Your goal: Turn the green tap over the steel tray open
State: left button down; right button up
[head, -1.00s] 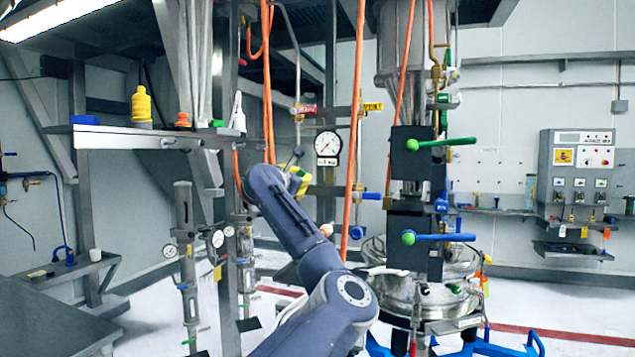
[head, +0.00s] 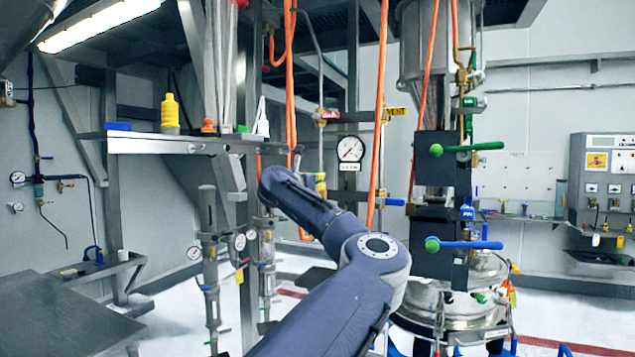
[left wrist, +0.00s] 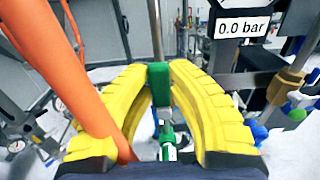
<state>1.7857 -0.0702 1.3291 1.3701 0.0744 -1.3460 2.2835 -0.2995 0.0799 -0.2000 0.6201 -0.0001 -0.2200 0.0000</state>
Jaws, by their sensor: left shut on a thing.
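The green tap (left wrist: 184,88) is in the middle of the left wrist view, upright on a thin vertical pipe. My left gripper (left wrist: 160,76) has its two curved yellow fingers closed around the green handle, one on each side. In the head view my arm hides most of the left gripper and the tap; only a bit of yellow finger (head: 320,184) shows below the pressure gauge. I cannot make out the steel tray with certainty. My right gripper is not in view.
An orange hose (left wrist: 72,70) runs close along the left finger. A steel vessel (head: 455,305) with green and blue levered valves stands to the right. A shelf (head: 165,145) with a yellow bottle is at the left.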

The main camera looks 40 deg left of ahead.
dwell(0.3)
pick_arm(q)
jog(key=c, duration=1.3)
grip_release()
jog(key=shift+v, duration=6)
